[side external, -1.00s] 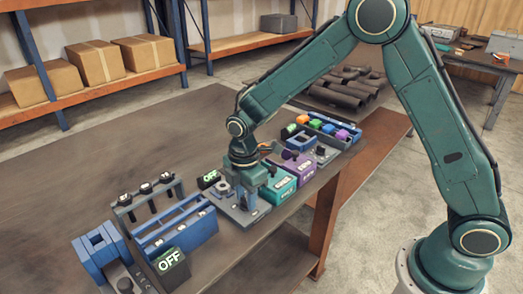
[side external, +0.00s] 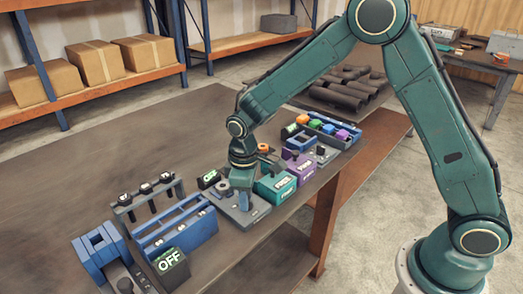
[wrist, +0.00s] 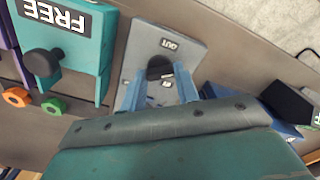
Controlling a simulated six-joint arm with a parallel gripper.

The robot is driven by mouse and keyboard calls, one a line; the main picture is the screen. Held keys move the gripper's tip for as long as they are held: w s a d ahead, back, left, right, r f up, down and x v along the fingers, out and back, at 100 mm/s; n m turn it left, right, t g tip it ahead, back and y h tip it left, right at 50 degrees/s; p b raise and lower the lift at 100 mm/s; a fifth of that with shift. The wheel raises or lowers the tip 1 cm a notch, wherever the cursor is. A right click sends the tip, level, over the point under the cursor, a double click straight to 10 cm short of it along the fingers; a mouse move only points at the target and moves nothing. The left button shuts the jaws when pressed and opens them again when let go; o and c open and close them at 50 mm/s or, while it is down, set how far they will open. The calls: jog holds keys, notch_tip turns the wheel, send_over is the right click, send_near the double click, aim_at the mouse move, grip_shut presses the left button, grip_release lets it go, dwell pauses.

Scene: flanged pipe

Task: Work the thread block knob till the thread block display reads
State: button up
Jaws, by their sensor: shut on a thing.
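My gripper (side external: 241,192) points down over a grey plate (side external: 258,210) on the bench. In the wrist view its two blue fingers (wrist: 160,88) are shut on a dark round knob (wrist: 160,68) on that plate. The plate has a label reading OUT beyond the knob and another, partly hidden, between the fingers. Beside it stands a teal block (wrist: 85,35) with a display reading FREE and its own dark knob (wrist: 42,62), apart from my gripper. I cannot tell which unit is the thread block.
A purple block (side external: 298,165) stands beyond the teal one. A small dark display (side external: 209,179) is beside the grey plate, too small to read surely. A blue rack (side external: 178,228) and a display reading OFF (side external: 171,266) are nearer. The bench's left part is clear.

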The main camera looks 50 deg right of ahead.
jog(key=shift+m, duration=1.1)
jog(key=o, duration=1)
jog(key=shift+r, duration=0.2)
notch_tip(320, 180, up, 14)
jog(key=shift+f, duration=0.25)
